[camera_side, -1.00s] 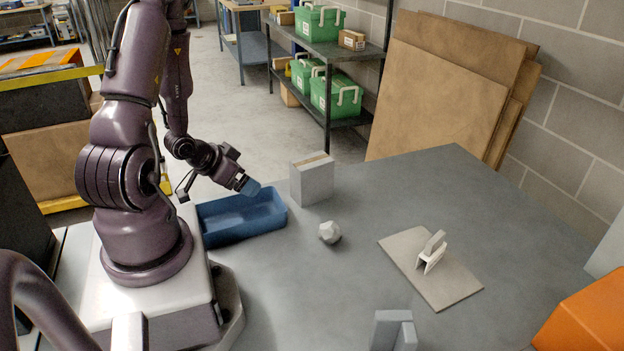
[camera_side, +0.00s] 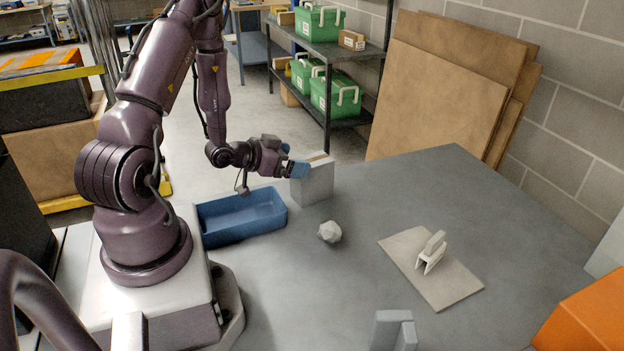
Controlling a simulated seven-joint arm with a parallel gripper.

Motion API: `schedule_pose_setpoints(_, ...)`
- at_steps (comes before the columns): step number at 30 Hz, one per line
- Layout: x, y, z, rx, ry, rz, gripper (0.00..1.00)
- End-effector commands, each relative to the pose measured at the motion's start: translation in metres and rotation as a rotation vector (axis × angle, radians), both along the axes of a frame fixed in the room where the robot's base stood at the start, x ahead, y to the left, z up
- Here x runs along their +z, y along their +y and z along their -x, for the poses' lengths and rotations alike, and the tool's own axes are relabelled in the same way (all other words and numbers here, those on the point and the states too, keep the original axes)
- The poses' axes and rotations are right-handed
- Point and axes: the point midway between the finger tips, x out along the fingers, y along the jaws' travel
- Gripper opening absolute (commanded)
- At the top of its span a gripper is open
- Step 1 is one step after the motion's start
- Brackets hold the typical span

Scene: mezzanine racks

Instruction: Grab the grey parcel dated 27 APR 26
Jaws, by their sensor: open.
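A grey box-shaped parcel (camera_side: 315,183) with a brown tape strip on top stands upright at the far left of the grey table. No date can be read on it from here. My gripper (camera_side: 296,166), with blue fingertips, is at the parcel's upper left side, fingers pointing right toward it. It is open, and one fingertip overlaps the parcel's left edge in the picture. I cannot tell whether it touches the parcel.
A blue tray (camera_side: 243,217) lies left of the parcel, below my wrist. A faceted pale lump (camera_side: 329,232), a flat board (camera_side: 440,285) with a white clip-like piece (camera_side: 431,253), a grey block (camera_side: 391,330) and an orange box (camera_side: 585,318) are also on the table. The middle is mostly clear.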

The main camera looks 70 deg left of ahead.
Motion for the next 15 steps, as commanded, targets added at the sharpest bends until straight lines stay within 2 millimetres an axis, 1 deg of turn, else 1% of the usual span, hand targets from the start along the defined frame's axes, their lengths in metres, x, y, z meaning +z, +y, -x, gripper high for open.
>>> schedule_pose_setpoints(5,-0.019,0.000,-0.021,-0.004,0.001,0.002,0.92)
schedule_pose_setpoints(9,-0.025,0.003,-0.036,-0.002,0.000,0.000,0.92)
schedule_pose_setpoints(15,-0.027,0.004,-0.041,-0.001,0.001,0.001,0.92)
